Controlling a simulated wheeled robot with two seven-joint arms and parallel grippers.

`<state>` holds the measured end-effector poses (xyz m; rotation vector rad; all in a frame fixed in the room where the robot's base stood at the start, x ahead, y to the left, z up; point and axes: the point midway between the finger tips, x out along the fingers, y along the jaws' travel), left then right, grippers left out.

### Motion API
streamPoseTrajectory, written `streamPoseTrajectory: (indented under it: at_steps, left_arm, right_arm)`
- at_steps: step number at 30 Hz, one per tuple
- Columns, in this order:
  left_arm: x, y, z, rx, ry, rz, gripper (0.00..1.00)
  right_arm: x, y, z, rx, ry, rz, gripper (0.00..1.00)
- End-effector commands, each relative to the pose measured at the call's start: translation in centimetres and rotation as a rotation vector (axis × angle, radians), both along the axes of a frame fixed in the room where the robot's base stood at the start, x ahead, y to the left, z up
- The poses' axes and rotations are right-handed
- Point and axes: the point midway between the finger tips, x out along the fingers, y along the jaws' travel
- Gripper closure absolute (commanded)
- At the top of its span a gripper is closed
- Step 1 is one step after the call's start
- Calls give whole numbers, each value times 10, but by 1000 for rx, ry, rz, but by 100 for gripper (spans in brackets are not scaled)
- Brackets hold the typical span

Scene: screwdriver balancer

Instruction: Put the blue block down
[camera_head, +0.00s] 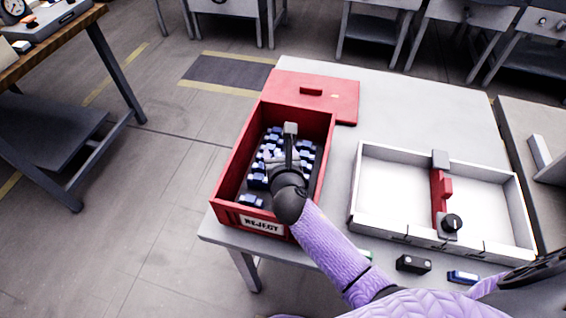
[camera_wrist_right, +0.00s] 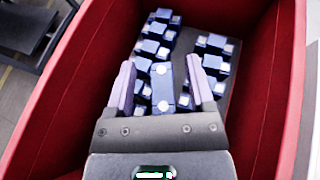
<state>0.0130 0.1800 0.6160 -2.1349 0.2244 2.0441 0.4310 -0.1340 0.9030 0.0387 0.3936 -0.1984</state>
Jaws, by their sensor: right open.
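My right gripper (camera_head: 283,158) is inside the red bin (camera_head: 228,171) labelled REJECT, and its wrist view also shows it (camera_wrist_right: 160,65). Its two purple fingers are open. A blue block (camera_wrist_right: 162,90) with light round ends lies between the fingers in the wrist view, with a narrow gap to each finger. Several similar blue blocks (camera_wrist_right: 157,46) lie around it in the bin, and they also show in the head view (camera_head: 251,201). The gripper hides part of the bin floor. I cannot tell whether the block between the fingers touches the floor or other blocks. My left gripper is not seen.
A red lid (camera_head: 335,95) with a handle lies behind the bin. A white tray (camera_head: 385,151) with a red divider (camera_head: 437,190) stands to the right. A black block (camera_head: 413,264) and a blue block (camera_head: 463,277) lie near the table's front edge. High red walls surround my right gripper.

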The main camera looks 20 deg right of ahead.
Motion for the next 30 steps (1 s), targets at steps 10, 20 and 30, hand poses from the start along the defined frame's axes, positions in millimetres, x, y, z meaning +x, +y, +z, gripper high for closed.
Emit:
streamPoseTrajectory:
  at_steps: [10, 20, 30]
  left_arm:
    - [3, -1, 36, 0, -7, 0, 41]
    - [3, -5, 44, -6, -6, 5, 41]
    - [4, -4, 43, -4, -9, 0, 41]
  right_arm:
    - [-71, 14, 39, 0, 0, 1, 31]
    - [-108, 22, 52, 1, -1, 0, 31]
    - [-109, 22, 52, 1, -2, 0, 31]
